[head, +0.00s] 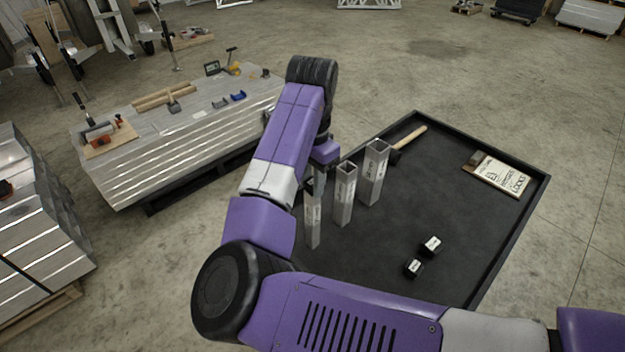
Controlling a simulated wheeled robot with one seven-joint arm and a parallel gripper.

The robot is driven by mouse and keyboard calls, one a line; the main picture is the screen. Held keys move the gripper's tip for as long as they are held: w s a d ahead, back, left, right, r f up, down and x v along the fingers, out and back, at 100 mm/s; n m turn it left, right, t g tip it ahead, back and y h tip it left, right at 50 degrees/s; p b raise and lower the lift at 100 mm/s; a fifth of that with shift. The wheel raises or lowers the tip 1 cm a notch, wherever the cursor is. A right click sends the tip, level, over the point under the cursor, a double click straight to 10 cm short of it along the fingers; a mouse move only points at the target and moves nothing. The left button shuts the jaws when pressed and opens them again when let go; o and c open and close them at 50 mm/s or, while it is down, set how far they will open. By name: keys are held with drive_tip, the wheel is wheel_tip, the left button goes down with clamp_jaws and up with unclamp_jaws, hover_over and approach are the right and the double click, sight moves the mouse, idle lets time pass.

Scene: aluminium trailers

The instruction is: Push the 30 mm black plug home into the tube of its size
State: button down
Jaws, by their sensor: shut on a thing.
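Three upright square aluminium tubes stand in a row on the black tray: a left one (312,226), a middle one (344,200) and a right one (374,178). Each has a printed label too small to read. My gripper (316,178) is at the top of the left tube, partly hidden by my purple arm. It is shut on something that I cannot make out. Whether that thing touches the tube or sits in it is hidden. Two black plugs with white labels, a farther one (431,245) and a nearer one (413,268), lie loose on the tray; their sizes are unreadable.
The low-rimmed black tray (512,240) also holds a mallet (408,138) behind the right tube and a printed sign (497,174) at the far right. A stack of aluminium profiles (190,150) with tools on top stands left. The tray's middle right is clear.

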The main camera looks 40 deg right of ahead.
drive_tip(key=shift+s+f, duration=0.15)
drive_tip(key=shift+f, duration=0.3)
drive_tip(key=c, duration=1.1)
unclamp_jaws()
drive_tip(key=shift+f, duration=0.1)
drive_tip(key=shift+o, duration=0.2)
wheel_tip(320, 180, up, 9)
drive_tip(key=shift+f+b, duration=0.1)
drive_tip(key=shift+b, duration=0.3)
drive_tip(key=shift+w, duration=0.2)
